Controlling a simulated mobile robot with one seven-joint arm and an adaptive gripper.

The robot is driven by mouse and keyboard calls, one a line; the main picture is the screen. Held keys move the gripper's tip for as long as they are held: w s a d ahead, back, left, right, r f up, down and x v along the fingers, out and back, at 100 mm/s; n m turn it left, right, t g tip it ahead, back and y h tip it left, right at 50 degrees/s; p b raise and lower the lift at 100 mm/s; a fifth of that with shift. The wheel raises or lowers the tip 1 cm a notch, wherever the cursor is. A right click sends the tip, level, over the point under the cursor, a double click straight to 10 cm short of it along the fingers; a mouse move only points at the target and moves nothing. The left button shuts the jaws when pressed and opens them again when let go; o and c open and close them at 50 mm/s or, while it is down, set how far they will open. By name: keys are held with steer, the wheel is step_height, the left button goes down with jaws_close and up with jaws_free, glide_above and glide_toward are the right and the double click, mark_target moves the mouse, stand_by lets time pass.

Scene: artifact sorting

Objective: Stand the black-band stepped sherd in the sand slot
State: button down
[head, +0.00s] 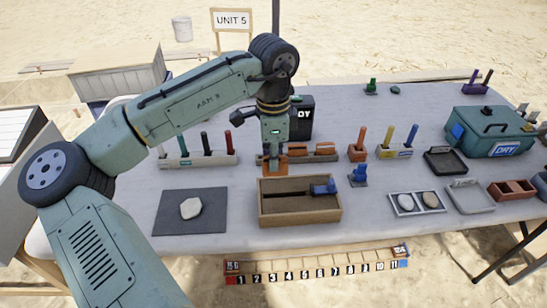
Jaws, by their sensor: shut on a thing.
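My gripper (275,148) points down over the back left edge of the wooden sand box. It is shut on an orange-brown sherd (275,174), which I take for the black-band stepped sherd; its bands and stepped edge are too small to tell. The sherd hangs at the box's back wall, and I cannot tell whether it touches. The sand box (297,217) has a long dark slot (287,194) in its sand. A blue piece (325,188) sits at the right end of the box.
A rack (313,157) with orange-brown pieces stands just behind the box. A blue stand (358,176) is close on its right. A grey mat (175,220) with a pale stone (190,207) lies left. A green case (485,143) stands far right. Bare table lies between mat and box.

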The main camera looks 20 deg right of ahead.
mark_target(273, 175)
steer(key=shift+r+p, duration=0.15)
steer(key=shift+p, duration=0.25)
steer(key=shift+f+b, duration=1.6)
steer(key=shift+f, duration=1.4)
steer(key=shift+p, duration=0.8)
steer(key=shift+f+b, duration=1.1)
steer(key=shift+f, duration=1.05)
steer(key=c, duration=1.7)
jaws_free()
steer(key=shift+o, duration=0.2)
steer(key=shift+r, duration=0.15)
step_height(273, 175, up, 12)
steer(key=shift+s+f, duration=0.1)
